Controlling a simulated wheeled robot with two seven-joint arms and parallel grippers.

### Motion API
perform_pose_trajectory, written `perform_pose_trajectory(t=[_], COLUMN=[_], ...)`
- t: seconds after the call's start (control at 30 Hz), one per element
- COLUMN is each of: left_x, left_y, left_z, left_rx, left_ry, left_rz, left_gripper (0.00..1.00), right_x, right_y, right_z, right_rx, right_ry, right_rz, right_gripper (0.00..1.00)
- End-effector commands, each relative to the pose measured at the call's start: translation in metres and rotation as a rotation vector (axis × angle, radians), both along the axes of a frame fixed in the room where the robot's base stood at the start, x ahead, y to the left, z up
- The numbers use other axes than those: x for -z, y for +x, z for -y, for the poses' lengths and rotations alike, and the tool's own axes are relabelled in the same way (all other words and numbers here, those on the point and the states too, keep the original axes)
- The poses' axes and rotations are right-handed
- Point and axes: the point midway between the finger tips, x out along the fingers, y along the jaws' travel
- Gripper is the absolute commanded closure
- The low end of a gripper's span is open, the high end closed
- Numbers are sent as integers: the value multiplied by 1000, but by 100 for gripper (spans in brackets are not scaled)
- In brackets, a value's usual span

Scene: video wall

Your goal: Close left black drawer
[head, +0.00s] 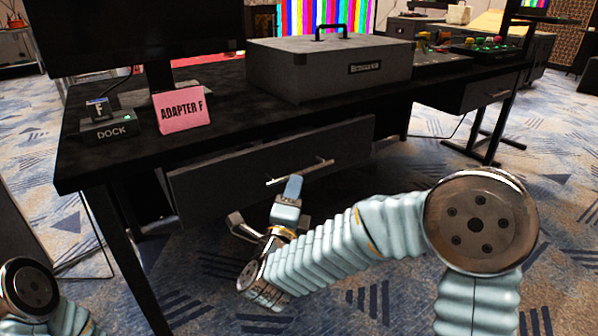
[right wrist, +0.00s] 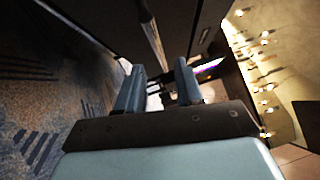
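The left black drawer (head: 225,178) is under the desk's front edge, with a silver bar handle (head: 300,172) on its front. Its front seems to stand out from the desk, but how far is hard to tell. My right gripper (head: 278,208) is just below and in front of the handle. In the right wrist view, its two blue-grey fingers (right wrist: 158,88) are apart with nothing clearly held between them. The handle bar (right wrist: 152,35) shows ahead of the fingers; contact cannot be told. My left gripper is out of view; only part of my left arm shows at lower left.
The black desk (head: 225,112) carries a grey case (head: 325,70), a pink ADAPTER F card (head: 181,108), a dock (head: 108,127) and a monitor. A second drawer (head: 488,93) is at right. A desk leg (head: 125,260) stands left of the left drawer. Carpet lies open at right.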

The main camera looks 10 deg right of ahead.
Motion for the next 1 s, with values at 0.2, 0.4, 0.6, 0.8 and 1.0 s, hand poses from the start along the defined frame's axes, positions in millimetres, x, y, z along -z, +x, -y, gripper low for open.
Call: perform_pose_trajectory(t=[0.2,0.4,0.6,0.8,1.0], left_x=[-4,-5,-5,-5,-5], left_y=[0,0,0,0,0], left_z=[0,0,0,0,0], left_rx=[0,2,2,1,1], left_ry=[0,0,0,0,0], left_rz=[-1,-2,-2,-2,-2], left_gripper=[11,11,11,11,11], right_x=[-7,-9,-10,-9,-9], right_y=[40,58,61,61,60], right_z=[20,28,30,29,29], right_rx=[3,0,0,-1,-1], right_ry=[0,-1,-2,-1,-1], right_rz=[1,0,0,0,0], right_gripper=[64,64,64,76,100])
